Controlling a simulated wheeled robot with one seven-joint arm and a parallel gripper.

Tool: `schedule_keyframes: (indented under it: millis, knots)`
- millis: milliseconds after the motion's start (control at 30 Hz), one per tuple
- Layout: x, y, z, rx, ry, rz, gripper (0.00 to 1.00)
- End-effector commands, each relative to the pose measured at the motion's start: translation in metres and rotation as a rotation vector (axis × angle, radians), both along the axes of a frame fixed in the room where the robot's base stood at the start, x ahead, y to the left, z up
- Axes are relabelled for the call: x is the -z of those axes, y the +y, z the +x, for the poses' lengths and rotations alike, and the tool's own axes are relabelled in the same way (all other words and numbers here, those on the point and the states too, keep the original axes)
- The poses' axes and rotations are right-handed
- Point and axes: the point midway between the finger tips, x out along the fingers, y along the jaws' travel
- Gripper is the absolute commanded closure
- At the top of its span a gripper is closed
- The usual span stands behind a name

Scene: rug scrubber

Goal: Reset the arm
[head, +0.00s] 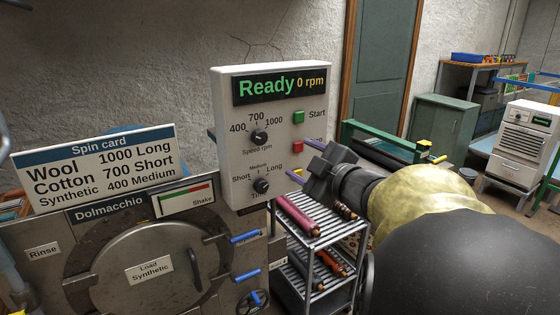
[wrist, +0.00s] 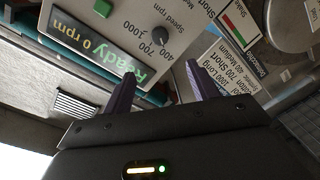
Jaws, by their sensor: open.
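My gripper (head: 304,160) is in front of the right edge of the grey control panel (head: 222,110), with its purple fingers apart and nothing between them. The fingers also show spread in the wrist view (wrist: 160,80), with the upside-down panel beyond. The panel display (head: 280,86) reads "Ready 0 rpm". A green Start button (head: 298,117) and a red button (head: 297,146) are on its right side; the red button's label is partly hidden by my gripper. A speed knob (head: 259,137) and a time knob (head: 261,185) are on the panel. I cannot tell whether the fingers touch it.
A spin card (head: 95,165) stands on the Dolmacchio machine (head: 60,262), whose round door (head: 150,240) appears shut with a "Load Synthetic" label. A wire rack (head: 318,232) with rolled rugs stands below my gripper. A white appliance (head: 522,140) and green cabinet (head: 440,125) are at right.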

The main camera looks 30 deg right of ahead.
Motion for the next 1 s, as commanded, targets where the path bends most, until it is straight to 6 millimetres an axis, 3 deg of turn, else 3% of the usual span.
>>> schedule_keyframes:
  millis: [300,467,567,767,867,1000]
  knots:
    - [0.001,0.0,0.002,0.005,0.003,0.006,0.41]
    - [0.016,0.004,0.016,0.063,0.039,0.076,0.41]
    - [0.039,0.01,0.029,0.144,0.105,0.169,0.41]
    - [0.115,0.04,0.036,0.328,0.346,0.388,0.41]
    - [0.158,0.066,0.025,0.413,0.507,0.484,0.41]
    - [0.215,0.111,-0.01,0.522,0.769,0.592,0.41]
